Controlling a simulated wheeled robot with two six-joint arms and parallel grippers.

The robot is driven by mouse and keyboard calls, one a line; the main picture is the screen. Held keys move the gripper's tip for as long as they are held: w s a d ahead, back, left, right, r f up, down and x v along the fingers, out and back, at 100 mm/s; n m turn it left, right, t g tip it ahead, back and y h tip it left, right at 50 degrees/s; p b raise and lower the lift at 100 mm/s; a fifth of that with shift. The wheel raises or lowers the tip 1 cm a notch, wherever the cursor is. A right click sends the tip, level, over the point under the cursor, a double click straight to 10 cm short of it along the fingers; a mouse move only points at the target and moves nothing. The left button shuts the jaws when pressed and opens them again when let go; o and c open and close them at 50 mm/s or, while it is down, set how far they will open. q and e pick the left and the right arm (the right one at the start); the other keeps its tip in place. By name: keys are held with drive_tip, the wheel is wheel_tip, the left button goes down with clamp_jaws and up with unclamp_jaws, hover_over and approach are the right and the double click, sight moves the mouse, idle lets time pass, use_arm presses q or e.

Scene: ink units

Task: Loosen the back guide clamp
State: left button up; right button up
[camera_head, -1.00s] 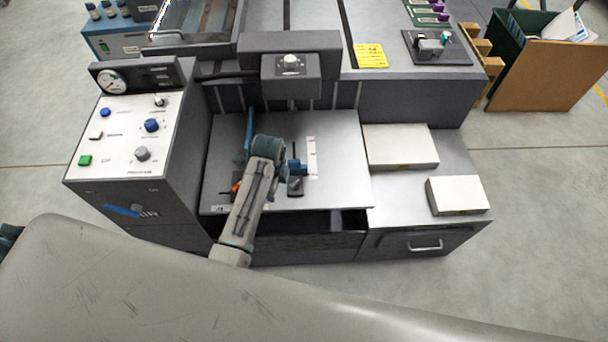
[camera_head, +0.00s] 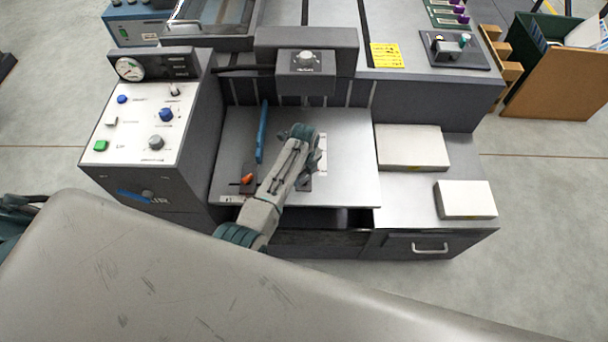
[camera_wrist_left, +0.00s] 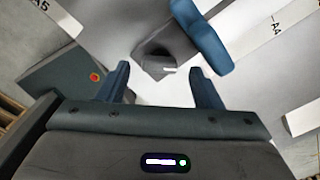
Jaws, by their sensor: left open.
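My left gripper (camera_head: 315,160) is over the metal feed table (camera_head: 345,185), its fingers mostly hidden by my arm in the head view. In the left wrist view the gripper (camera_wrist_left: 158,72) is open, with a dark grey block (camera_wrist_left: 160,48) between and beyond its fingers and nothing held. In the head view a dark block (camera_head: 305,184) shows partly behind my arm. A long blue guide (camera_head: 262,132) and an orange lever (camera_head: 247,178) are left of the arm. I cannot tell which piece is the back guide clamp. My right gripper is not visible.
A control panel (camera_head: 140,130) with knobs and buttons stands left of the table. A raised unit with a knob (camera_head: 305,68) overhangs its back. White paper stacks (camera_head: 411,147) (camera_head: 466,199) lie to the right. A size scale marked A4 (camera_wrist_left: 270,30) shows in the wrist view.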

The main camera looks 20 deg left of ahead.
use_arm(q)
drive_tip(key=shift+f, duration=0.85)
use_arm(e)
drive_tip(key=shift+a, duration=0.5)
use_arm(q)
drive_tip(key=shift+c, duration=0.2)
drive_tip(key=c, duration=0.9)
drive_tip(key=shift+c, duration=0.2)
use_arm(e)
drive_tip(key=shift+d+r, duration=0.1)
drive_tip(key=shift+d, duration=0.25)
